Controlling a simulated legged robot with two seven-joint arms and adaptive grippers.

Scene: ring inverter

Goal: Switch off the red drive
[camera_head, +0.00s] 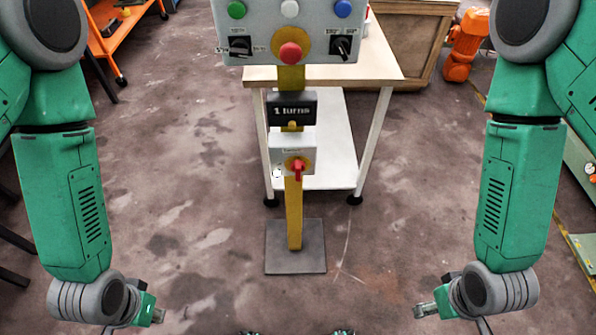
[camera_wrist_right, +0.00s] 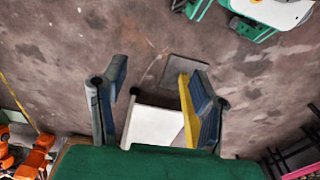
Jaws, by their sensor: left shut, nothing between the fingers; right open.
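A grey switch box (camera_head: 281,148) is fixed to a yellow post in the middle of the head view. On its front a red rotary handle (camera_head: 297,171) sits on a yellow disc, with the handle pointing down. A black display (camera_head: 292,108) above it reads "1 turns". At the top of the post is a grey control panel (camera_head: 260,48) with a red mushroom button (camera_head: 290,53) on a yellow disc. My left gripper (camera_head: 157,316) is shut and empty, low at left. My right gripper (camera_head: 424,310) is low at right; the right wrist view shows its fingers (camera_wrist_right: 157,85) apart and empty. Both are away from the post.
The post stands on a grey square base plate (camera_head: 295,259). A table with a pale top (camera_head: 385,70) and lower shelf stands behind it. An orange trolley (camera_head: 120,30) is at back left and an orange robot (camera_head: 465,45) at back right. Floor around the base is clear.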

